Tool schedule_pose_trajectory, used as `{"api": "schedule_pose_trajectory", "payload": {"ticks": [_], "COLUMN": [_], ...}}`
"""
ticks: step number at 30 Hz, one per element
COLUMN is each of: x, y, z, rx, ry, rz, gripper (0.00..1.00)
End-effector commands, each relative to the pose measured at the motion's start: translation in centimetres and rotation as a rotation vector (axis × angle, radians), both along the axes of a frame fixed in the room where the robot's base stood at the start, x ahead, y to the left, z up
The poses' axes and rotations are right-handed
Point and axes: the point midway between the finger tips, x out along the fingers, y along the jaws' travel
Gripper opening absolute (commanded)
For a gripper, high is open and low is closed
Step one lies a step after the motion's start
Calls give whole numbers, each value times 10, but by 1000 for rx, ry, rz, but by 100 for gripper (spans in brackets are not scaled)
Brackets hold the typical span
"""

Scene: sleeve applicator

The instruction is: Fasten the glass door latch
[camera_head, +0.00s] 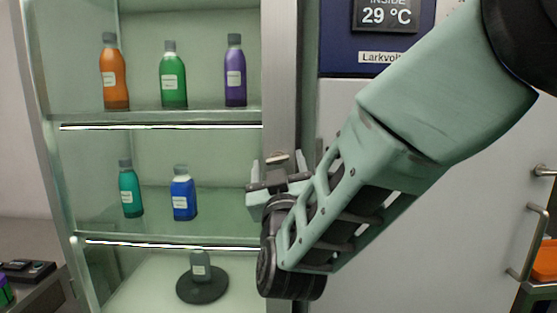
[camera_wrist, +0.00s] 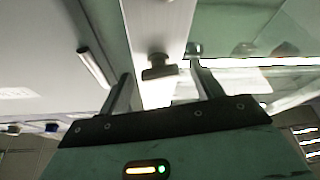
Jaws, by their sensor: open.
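The glass door (camera_head: 150,150) covers the lit cabinet at left and looks closed, its frame (camera_head: 280,60) running upright along the right side. A small latch knob (camera_wrist: 160,68) sits on the pale frame in the wrist view. It also shows as a small tan and dark piece in the head view (camera_head: 278,157). My gripper (camera_head: 277,168) is open and empty in front of the frame. In the wrist view its two fingers (camera_wrist: 162,78) stand on either side of the latch knob, with gaps to both. I cannot tell how far the fingertips reach past the knob.
Several bottles stand on the cabinet's shelves (camera_head: 160,237) behind the glass. Right of the frame is a pale door (camera_head: 400,260) with a metal handle (camera_head: 528,243), below a blue panel (camera_head: 340,40) with a temperature display. My forearm crosses in front of that door.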

Motion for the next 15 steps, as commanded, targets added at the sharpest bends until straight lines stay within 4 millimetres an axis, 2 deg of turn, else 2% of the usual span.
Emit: {"api": "schedule_pose_trajectory", "payload": {"ticks": [10,11,15], "x": [4,4,4], "y": [0,0,0], "z": [2,2,2], "rx": [0,0,0], "ry": [-1,0,0], "rz": [-1,-1,-1], "gripper": [65,60,21]}}
